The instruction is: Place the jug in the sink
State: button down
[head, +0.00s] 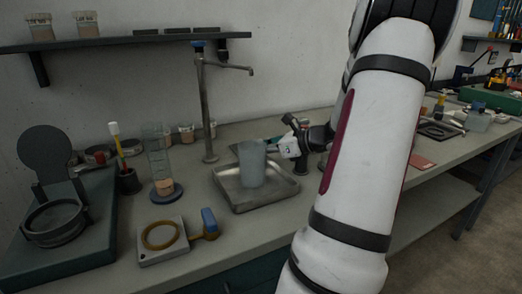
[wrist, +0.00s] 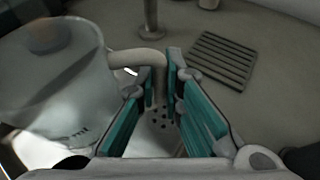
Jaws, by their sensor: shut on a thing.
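The jug (head: 252,165) is a translucent grey vessel, upright within the outline of the metal sink (head: 265,201). I cannot tell whether its base touches the sink floor. My gripper (head: 277,147) comes in from the right at the jug's upper side. In the wrist view the jug (wrist: 55,85) fills the left side. Its grey handle (wrist: 135,58) reaches between the teal-padded fingers of my gripper (wrist: 163,82), which are shut on it. Drain holes of the sink (wrist: 160,140) show below the fingers. The far side of the jug is hidden.
A tall tap (head: 206,110) stands behind the sink. A slotted grille (wrist: 222,58) lies on the counter. A shelf (head: 125,43) hangs above.

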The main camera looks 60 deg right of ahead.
jog(key=shift+f, duration=0.15)
jog(key=c, duration=1.7)
grip_release()
jog(key=shift+r, duration=0.25)
jog(key=p+v, duration=0.2)
jog(key=v, duration=1)
jog(key=shift+d, duration=0.1)
